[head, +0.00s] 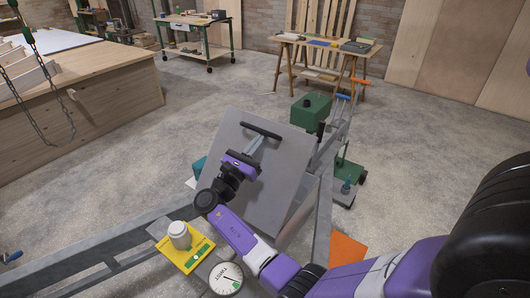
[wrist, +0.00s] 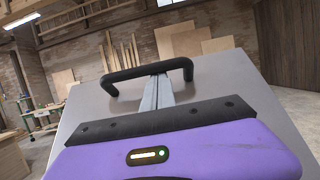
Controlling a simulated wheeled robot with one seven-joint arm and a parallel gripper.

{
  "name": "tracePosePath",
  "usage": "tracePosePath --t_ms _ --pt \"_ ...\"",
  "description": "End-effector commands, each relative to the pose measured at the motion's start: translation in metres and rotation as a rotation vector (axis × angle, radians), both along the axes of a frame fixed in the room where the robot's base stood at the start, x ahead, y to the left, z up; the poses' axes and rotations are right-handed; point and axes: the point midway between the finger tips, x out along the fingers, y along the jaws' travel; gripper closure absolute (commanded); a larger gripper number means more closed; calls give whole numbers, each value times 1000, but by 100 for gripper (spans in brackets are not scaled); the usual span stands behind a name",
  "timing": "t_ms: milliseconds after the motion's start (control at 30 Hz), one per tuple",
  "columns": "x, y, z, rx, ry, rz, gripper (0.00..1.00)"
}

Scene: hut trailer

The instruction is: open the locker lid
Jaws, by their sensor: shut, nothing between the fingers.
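The locker lid (head: 283,180) is a flat grey panel. It stands tilted up steeply in the middle of the head view and fills much of the wrist view (wrist: 225,88). Its black bar handle (head: 262,131) runs along the upper edge and also shows in the wrist view (wrist: 186,66). My gripper (head: 257,142) is shut and empty, in front of the lid face with its fingertips at the handle. In the wrist view the fingertips (wrist: 157,78) reach just below the bar; I cannot tell whether they touch it. The locker's inside is hidden behind my arm and the lid.
A grey metal frame (head: 322,215) runs beside the lid. A green box (head: 303,111) stands behind right. The concrete floor beyond is mostly clear.

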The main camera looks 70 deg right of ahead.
Motion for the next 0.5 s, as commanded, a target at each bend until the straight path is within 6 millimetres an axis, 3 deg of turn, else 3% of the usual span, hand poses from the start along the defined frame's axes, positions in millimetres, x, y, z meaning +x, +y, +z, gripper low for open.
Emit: tracePosePath --t_ms 333,500 --pt "18 72 30 -304 73 1 100" --pt "25 103 38 -315 72 4 100"
